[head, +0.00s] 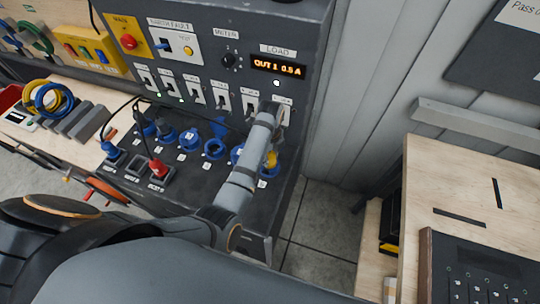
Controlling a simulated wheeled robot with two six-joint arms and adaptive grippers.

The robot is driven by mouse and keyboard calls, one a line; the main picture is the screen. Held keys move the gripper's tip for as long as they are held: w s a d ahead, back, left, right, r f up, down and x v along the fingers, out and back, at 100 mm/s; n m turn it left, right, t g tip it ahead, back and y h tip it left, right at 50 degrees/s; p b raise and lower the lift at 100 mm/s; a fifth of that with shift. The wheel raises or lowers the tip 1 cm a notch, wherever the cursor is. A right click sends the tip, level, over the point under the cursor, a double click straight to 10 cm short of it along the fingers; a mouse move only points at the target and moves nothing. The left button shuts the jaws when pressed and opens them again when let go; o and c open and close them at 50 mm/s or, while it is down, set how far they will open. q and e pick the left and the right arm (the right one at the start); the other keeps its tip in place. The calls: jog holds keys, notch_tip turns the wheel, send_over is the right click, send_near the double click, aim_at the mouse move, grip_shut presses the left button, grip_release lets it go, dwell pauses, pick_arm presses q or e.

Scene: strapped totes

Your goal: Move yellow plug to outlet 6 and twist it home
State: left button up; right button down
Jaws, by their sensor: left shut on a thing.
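The yellow plug (271,158) shows as a small yellow patch at the blue-ringed outlet 6 (268,171), at the right end of the outlet row. My left forearm hides part of both, so I cannot tell how the plug is turned. My left gripper (275,107) is beyond the plug, at the rightmost switch (285,113) on the upright panel. It is shut, seemingly on that switch; its fingertips are small and dark here. My right gripper is not in view.
Other blue outlets (214,148) line the sloped panel to the left, with a red plug (158,168) and loose black cables. A display (278,66) reads "OUT 1 0.5 A". A wooden bench (470,175) stands right; floor shows between.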

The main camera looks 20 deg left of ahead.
pick_arm(q)
jog(key=shift+m, duration=0.6)
jog(key=o, duration=1.1)
jog(key=shift+o, duration=1.2)
